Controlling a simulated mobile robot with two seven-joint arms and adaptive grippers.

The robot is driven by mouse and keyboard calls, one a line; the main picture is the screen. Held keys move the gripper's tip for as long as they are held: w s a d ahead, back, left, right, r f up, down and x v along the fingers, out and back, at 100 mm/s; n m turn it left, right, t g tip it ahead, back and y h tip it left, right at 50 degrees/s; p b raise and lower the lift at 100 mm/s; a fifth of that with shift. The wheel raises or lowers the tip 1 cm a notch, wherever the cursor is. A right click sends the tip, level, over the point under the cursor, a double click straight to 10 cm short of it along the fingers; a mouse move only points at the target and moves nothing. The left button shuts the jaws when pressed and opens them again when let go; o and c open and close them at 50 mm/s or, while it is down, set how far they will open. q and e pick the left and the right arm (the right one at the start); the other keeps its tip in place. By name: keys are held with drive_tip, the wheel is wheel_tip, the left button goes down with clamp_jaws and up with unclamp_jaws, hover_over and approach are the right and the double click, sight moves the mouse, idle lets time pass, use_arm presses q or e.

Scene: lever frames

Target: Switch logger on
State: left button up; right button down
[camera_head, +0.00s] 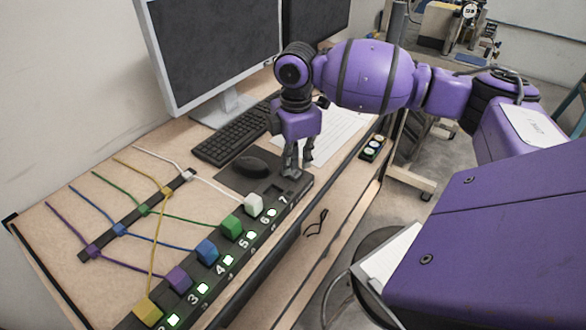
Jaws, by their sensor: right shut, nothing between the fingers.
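No thing in view is legibly labelled logger. A dark strip (310,177) with numbered positions runs along the desk's front edge. Coloured plugs stand in it: yellow (148,311), purple (178,279), blue (207,251), green (231,226) and white (254,204). Green lights (203,289) glow beside the numbers 2 to 6. Near 7 there is a dark socket (274,192) with no plug, and I see no lit green light. My right gripper (299,166) is shut and empty, pointing down near the strip's far end, beyond the white plug. My left gripper is out of view.
Coloured cables run from the plugs through a dark bar (133,218). A monitor (215,50), keyboard (237,132) and mouse (250,166) sit behind the strip. Bare desk shows at front left.

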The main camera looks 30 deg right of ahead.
sight(295, 173)
drive_tip(key=shift+r, duration=0.8)
drive_tip(key=shift+r+p, duration=0.85)
drive_tip(key=shift+r, duration=0.3)
use_arm(q)
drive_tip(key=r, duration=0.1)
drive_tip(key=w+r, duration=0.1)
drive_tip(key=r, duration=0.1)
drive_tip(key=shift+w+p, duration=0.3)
drive_tip(key=shift+p, duration=0.1)
use_arm(e)
wheel_tip(295, 173, up, 2)
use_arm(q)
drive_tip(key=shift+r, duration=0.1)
